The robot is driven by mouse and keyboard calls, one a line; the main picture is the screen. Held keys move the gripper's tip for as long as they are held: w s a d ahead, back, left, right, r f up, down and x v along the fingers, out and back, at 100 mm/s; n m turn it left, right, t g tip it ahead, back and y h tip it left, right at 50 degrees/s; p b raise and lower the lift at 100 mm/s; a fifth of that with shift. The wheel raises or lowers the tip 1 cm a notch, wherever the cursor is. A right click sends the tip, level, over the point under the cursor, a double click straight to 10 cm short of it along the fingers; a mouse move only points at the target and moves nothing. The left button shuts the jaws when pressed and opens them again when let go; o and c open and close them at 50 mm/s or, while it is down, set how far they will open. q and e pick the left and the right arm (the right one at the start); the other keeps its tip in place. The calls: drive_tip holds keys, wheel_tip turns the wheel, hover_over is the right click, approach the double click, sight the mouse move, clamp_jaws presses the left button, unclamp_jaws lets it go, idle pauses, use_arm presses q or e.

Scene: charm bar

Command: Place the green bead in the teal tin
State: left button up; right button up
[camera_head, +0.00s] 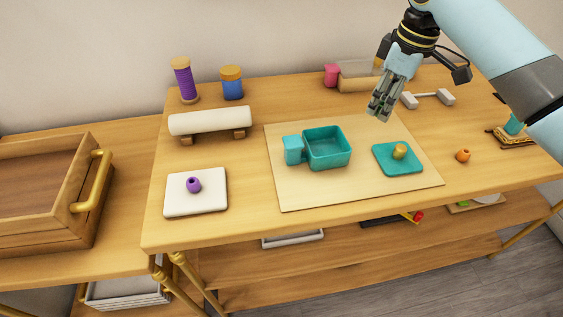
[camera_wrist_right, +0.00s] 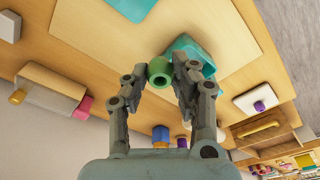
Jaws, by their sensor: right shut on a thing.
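My right gripper (camera_head: 380,108) hangs above the back right part of the pale mat (camera_head: 350,187), behind the teal lid. In the right wrist view, it (camera_wrist_right: 167,72) is shut on the green bead (camera_wrist_right: 159,72), a short tube with a hole, held between the fingertips. The bead is mostly hidden by the fingers in the head view. The open teal tin (camera_head: 328,163) stands on the mat, to the left of and in front of the gripper; it looks empty. It also shows behind the fingers in the right wrist view (camera_wrist_right: 205,58). My left gripper is not in view.
The teal lid (camera_head: 384,164) with a gold knob lies right of the tin. A teal block (camera_head: 293,150) touches the tin's left side. A purple bead (camera_head: 193,185) sits on a white pad (camera_head: 210,203). An orange bead (camera_head: 463,156) lies at right. A white roll (camera_head: 210,121) stands behind left.

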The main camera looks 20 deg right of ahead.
drive_tip(key=shift+d+f, duration=0.2)
drive_tip(key=shift+f, duration=0.05)
drive_tip(key=shift+d+f+b, duration=0.15)
drive_tip(key=shift+d+b, duration=0.1)
drive_tip(key=shift+b, duration=0.1)
drive_tip(key=shift+w+a+f, duration=0.2)
drive_tip(key=shift+a+f, duration=0.2)
drive_tip(key=shift+f, duration=0.15)
drive_tip(key=shift+w+a+f, duration=0.2)
drive_tip(key=shift+a+f, duration=0.2)
drive_tip(key=shift+f, duration=0.1)
hover_over(324, 153)
wheel_tip(324, 153, down, 5)
drive_tip(key=shift+f+p, duration=0.15)
drive_tip(key=shift+p, duration=0.2)
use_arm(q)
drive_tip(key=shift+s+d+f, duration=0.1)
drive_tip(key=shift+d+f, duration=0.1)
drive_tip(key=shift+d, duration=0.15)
use_arm(e)
drive_tip(key=shift+f, duration=2)
drive_tip(key=shift+s+f, duration=0.1)
drive_tip(key=shift+f, duration=0.05)
drive_tip(key=o, duration=0.5)
